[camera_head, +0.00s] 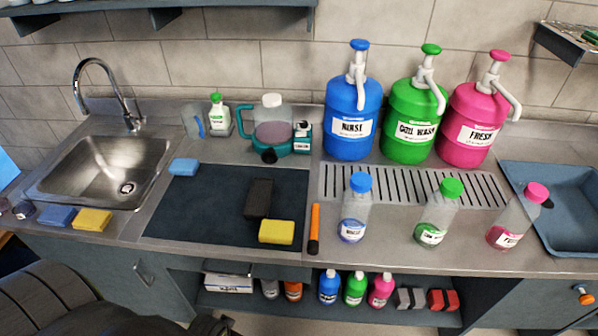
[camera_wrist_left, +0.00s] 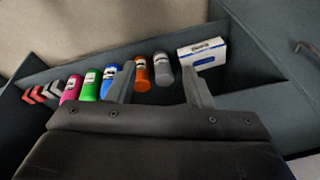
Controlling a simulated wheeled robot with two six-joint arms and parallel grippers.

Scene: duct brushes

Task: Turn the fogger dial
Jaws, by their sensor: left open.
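The fogger (camera_head: 284,144) is a teal machine with a handle on its left and a clear tank on top. It stands at the back of the counter, behind the dark mat. A round black part (camera_head: 268,155), perhaps the dial or the nozzle, faces the front; I cannot tell which. My left gripper (camera_wrist_left: 158,72) shows in the left wrist view with its two fingers apart and nothing between them. It faces the low shelf under the counter, well away from the fogger. In the head view its fingers do not show. My right gripper is not in view.
The dark mat (camera_head: 190,215) holds a black block (camera_head: 258,198) and a yellow sponge (camera_head: 276,231). A sink (camera_head: 100,165) is at left. Blue, green and pink pump jugs and small bottles stand at right. The low shelf holds bottles and a white box (camera_wrist_left: 203,54).

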